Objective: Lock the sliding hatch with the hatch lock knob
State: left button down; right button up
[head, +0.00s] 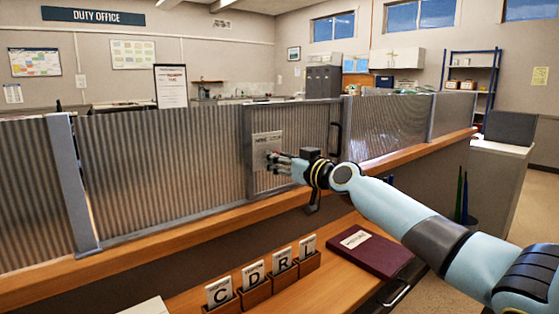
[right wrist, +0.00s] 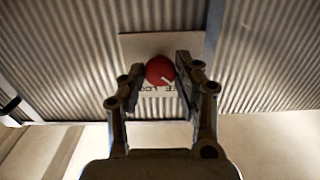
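The sliding hatch (head: 305,125) is a corrugated panel in a grey frame on the counter partition. A pale label plate (head: 267,138) with small lettering is on its left part. My right gripper (head: 274,160) is at the plate. In the right wrist view its fingers (right wrist: 160,75) stand open on either side of the knob, with a narrow gap visible at the left finger. In the head view the gripper hides the knob. My left gripper is not in view.
A dark pull handle (head: 336,138) is at the hatch's right side. A wooden ledge (head: 220,222) runs below the partition. On the lower desk are lettered card holders (head: 252,285) and a dark red book (head: 370,252), below my right arm.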

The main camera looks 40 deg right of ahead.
grip_shut()
jog(key=shift+m+p, duration=0.55)
jog(key=shift+m, duration=8.35)
jog(key=o, duration=0.8)
grip_release()
